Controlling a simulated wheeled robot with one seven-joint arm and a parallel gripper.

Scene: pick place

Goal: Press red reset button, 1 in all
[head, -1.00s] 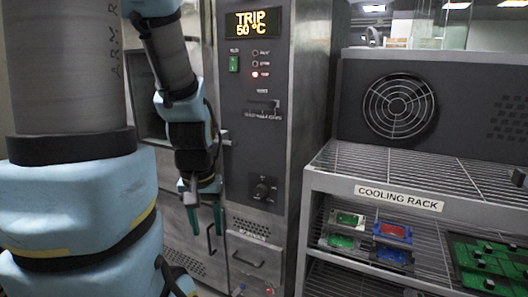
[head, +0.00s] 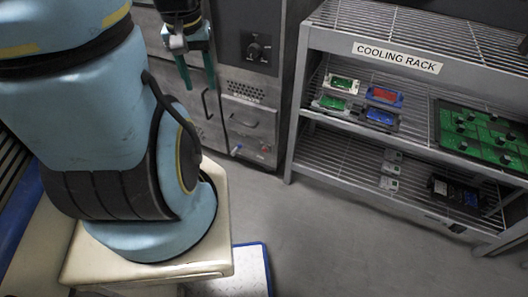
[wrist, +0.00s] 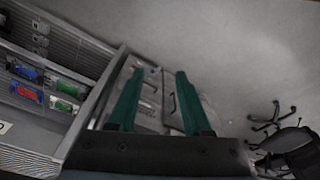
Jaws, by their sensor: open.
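A small red button (head: 265,148) shows on the low front panel of the grey oven cabinet (head: 281,60), right of a small blue-tipped switch (head: 236,150). It is too small to read any label. My gripper (head: 199,86) has two green fingers, apart and empty, pointing down. In the head view it appears up and to the left of the button, in front of the cabinet. In the wrist view my open gripper (wrist: 159,75) has the cabinet's lower front (wrist: 150,105) between and beyond its fingers.
The cooling rack (head: 400,55) stands right of the cabinet, with several boards and modules on its shelves. A drawer handle (head: 243,124) juts out above the button. The grey floor (head: 300,215) before the cabinet is clear. A chair (wrist: 285,140) shows in the wrist view.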

